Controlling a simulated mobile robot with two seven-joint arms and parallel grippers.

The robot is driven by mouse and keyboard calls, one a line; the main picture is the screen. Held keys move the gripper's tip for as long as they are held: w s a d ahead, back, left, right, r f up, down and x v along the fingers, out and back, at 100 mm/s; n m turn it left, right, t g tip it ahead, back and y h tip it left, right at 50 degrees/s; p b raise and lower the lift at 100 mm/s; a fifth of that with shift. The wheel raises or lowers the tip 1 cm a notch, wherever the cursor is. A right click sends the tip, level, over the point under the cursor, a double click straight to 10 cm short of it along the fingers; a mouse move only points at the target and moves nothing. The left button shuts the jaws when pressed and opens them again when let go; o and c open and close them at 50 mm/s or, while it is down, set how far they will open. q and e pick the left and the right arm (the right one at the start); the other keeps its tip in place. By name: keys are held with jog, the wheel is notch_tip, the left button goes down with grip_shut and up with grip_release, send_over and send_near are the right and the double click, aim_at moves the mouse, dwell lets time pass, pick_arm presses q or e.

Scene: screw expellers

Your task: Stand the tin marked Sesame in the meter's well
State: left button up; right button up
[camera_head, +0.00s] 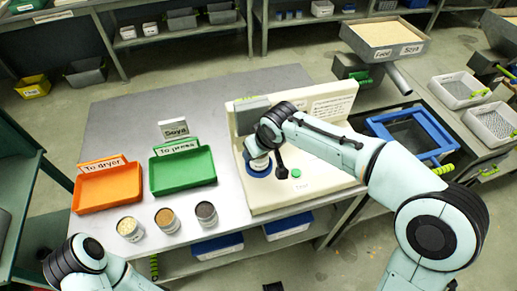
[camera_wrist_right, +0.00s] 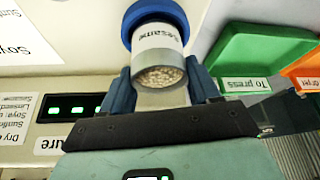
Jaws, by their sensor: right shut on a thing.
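The tin marked Sesame (camera_wrist_right: 158,55) is upright in my right gripper (camera_wrist_right: 162,85), its open top full of pale seeds. It also shows in the head view (camera_head: 258,162), partly behind the gripper (camera_head: 262,150). The meter's blue round well (camera_head: 257,172) is right at the tin's lower end; it also shows in the wrist view (camera_wrist_right: 153,10). I cannot tell whether the tin rests on the well's floor. The cream meter (camera_head: 325,183) stands on the grey table. My left arm shows at the lower left, but its gripper is out of view.
Three open tins (camera_head: 130,229), (camera_head: 167,220), (camera_head: 206,213) stand at the table's front. An orange tray (camera_head: 108,188) and a green tray (camera_head: 183,172) lie behind them. A blue-framed sieve (camera_head: 412,135) is at right.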

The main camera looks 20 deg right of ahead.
jog(key=shift+f+b, duration=0.45)
jog(key=shift+f, duration=0.15)
jog(key=o, duration=0.8)
jog(key=shift+r, duration=0.1)
jog(key=p+v, duration=0.5)
jog(key=v, duration=0.6)
jog(key=shift+p, duration=0.4)
